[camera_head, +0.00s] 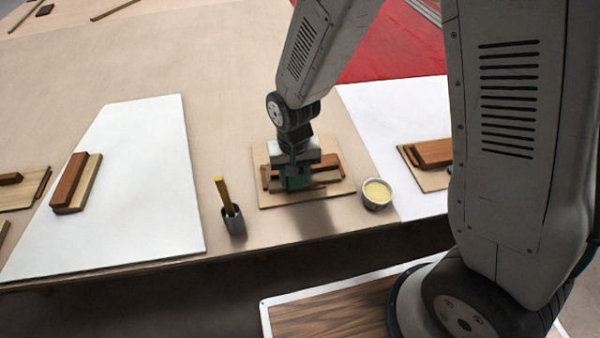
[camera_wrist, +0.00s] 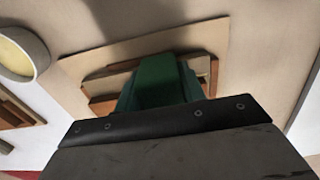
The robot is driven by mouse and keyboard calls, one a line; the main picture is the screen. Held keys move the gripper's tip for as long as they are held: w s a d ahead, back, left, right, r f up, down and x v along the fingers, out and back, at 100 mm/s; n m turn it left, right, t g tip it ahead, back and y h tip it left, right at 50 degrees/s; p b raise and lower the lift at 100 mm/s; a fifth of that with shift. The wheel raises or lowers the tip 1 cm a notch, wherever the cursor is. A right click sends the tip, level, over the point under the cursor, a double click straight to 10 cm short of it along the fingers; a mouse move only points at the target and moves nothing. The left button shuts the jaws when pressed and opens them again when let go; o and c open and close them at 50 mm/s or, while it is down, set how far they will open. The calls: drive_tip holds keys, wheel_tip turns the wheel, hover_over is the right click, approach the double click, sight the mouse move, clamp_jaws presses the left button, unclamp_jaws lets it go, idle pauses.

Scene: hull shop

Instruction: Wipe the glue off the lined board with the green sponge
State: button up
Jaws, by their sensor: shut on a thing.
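My gripper (camera_head: 297,172) is shut on the green sponge (camera_head: 297,184), over a thin light board (camera_head: 335,190) near the table's front edge. Reddish-brown wooden pieces (camera_head: 325,162) lie on this board, behind and beside the sponge. In the wrist view the green sponge (camera_wrist: 162,82) sticks out beyond my gripper, covering the middle of the wooden pieces (camera_wrist: 105,103). The board (camera_wrist: 215,40) shows around them. I cannot tell whether the sponge touches the board or the wood. I can make out neither lines nor glue on the board; its middle is hidden.
A white bowl with pale yellow contents (camera_head: 376,194) stands just right of the board. A grey cup (camera_head: 234,222) with a yellow stick stands to its left. White sheets (camera_head: 150,150) lie on both sides, with wooden blocks (camera_head: 75,182) on the left one.

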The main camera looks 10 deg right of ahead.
sight(277, 188)
drive_tip(key=shift+a, duration=1.2)
drive_tip(key=shift+a+f, duration=0.1)
drive_tip(key=shift+a, duration=1)
drive_tip(key=shift+d+r, duration=0.2)
drive_tip(key=shift+d, duration=2.05)
drive_tip(key=shift+s+d+f, duration=0.1)
drive_tip(key=shift+d+f, duration=0.05)
drive_tip(key=shift+d, duration=1.05)
wheel_tip(277, 188, up, 7)
drive_tip(key=shift+d, duration=0.1)
